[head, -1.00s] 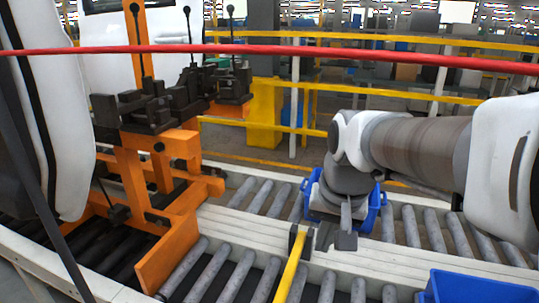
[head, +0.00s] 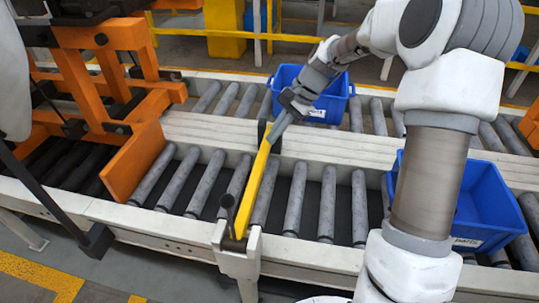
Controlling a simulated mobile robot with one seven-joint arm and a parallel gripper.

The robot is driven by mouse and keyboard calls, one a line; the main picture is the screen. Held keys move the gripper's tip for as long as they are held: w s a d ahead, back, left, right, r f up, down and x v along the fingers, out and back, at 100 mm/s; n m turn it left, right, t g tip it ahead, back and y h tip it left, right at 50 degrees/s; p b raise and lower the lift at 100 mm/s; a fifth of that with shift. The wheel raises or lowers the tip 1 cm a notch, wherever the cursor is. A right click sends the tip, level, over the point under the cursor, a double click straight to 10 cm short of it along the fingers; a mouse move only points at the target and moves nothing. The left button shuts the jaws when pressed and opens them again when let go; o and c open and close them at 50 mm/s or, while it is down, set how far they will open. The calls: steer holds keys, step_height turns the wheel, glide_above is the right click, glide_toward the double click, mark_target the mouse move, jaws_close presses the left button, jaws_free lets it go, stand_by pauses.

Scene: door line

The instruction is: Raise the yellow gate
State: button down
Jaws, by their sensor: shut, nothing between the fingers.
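The yellow gate (head: 256,186) is a narrow bar lying low across the near roller lane. Its near end meets a pale bracket (head: 238,252) with a dark knobbed lever (head: 229,211) at the front rail. Its far end reaches a dark upright piece (head: 262,134) at the middle rail. My gripper (head: 272,137) is shut and empty, pointing down at the far end of the gate. The fingertips overlap that end in the picture; I cannot tell whether they touch it.
A blue bin (head: 310,94) stands on the far lane just behind my gripper. Another blue bin (head: 468,205) sits on the near lane at right, partly behind my arm. An orange frame (head: 135,160) stands at left. The rollers beside the gate are clear.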

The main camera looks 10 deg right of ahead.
steer(key=w+d+f+m+t+y+b, duration=0.1)
steer(key=w+d+f+m+y+b, duration=0.1)
steer(key=w+f+m, duration=0.3)
steer(key=w+d+f+m+y+b, duration=0.1)
steer(key=w+d+f+y+b, duration=0.1)
steer(key=f, duration=0.6)
steer(key=m+t+y+b, duration=0.3)
steer(key=m+t, duration=0.1)
steer(key=m, duration=0.2)
glide_toward(273, 170)
steer(key=r, duration=0.3)
steer(key=shift+w+a, duration=0.1)
steer(key=shift+w, duration=0.15)
steer(key=shift+w+a+f, duration=0.15)
steer(key=shift+a+f, duration=0.05)
steer(key=shift+a, duration=0.25)
steer(key=b+x, duration=0.2)
steer(key=x, duration=0.6)
steer(key=shift+a+f+b, duration=0.1)
steer(key=shift+a+b, duration=0.1)
steer(key=shift+b, duration=0.1)
steer(key=r, duration=0.3)
steer(key=shift+w+a+b, duration=0.15)
steer(key=shift+a+b, duration=0.1)
steer(key=shift+b, duration=0.1)
steer(key=shift+r, duration=0.55)
steer(key=shift+r, duration=0.1)
